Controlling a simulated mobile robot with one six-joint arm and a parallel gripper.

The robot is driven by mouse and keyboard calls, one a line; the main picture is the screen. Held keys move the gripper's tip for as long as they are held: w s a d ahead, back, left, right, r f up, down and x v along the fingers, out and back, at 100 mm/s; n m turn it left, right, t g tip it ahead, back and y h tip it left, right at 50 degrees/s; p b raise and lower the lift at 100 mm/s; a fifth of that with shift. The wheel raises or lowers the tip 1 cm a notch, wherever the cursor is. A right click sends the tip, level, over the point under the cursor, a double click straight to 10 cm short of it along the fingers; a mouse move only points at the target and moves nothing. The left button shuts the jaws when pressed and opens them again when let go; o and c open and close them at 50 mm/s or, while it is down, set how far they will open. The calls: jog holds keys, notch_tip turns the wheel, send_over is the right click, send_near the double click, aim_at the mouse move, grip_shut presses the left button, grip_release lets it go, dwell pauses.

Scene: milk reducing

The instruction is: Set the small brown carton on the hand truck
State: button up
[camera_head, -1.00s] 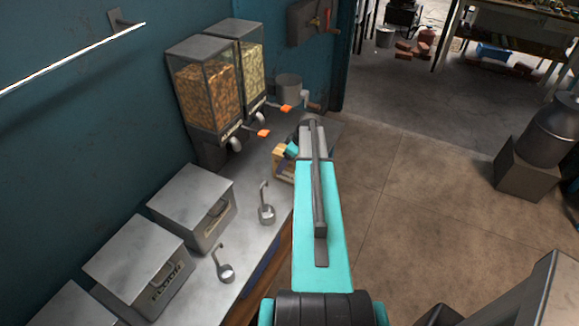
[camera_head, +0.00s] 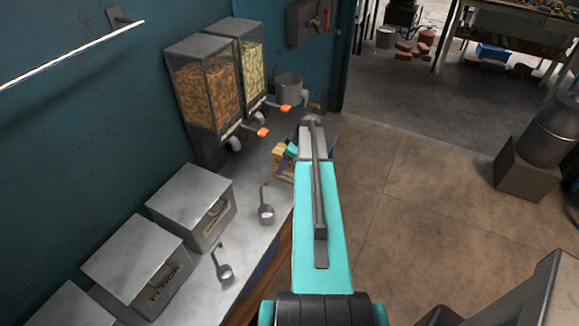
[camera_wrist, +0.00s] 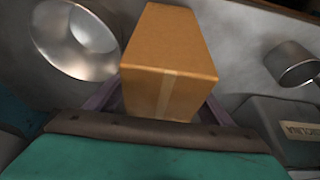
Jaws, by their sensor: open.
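The small brown carton (camera_wrist: 170,55) stands on the steel counter, in the middle of the wrist view, with a paler tape strip down its near face. In the head view the carton (camera_head: 278,168) shows only partly, behind my gripper and beside my teal arm. My gripper (camera_wrist: 163,100) is open, with a dark finger on each side of the carton's near end. I cannot tell whether either finger touches it. I do not make out the hand truck in either view.
A steel vessel (camera_wrist: 75,38) stands close left of the carton in the wrist view. A steel scoop (camera_wrist: 292,62) and a labelled grey bin (camera_wrist: 285,128) are at right. Dispensers (camera_head: 205,90) line the wall. The floor (camera_head: 430,190) right of the counter is largely clear.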

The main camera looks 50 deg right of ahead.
jog(key=c, duration=1.6)
jog(key=shift+c, duration=0.2)
jog(key=shift+r+p, duration=0.35)
jog(key=shift+p, duration=0.1)
jog(key=s+a+r+b, duration=0.5)
jog(key=s+a+b, duration=0.2)
jog(key=s+a, duration=0.3)
jog(key=shift+s, duration=1.15)
jog(key=shift+a, duration=0.1)
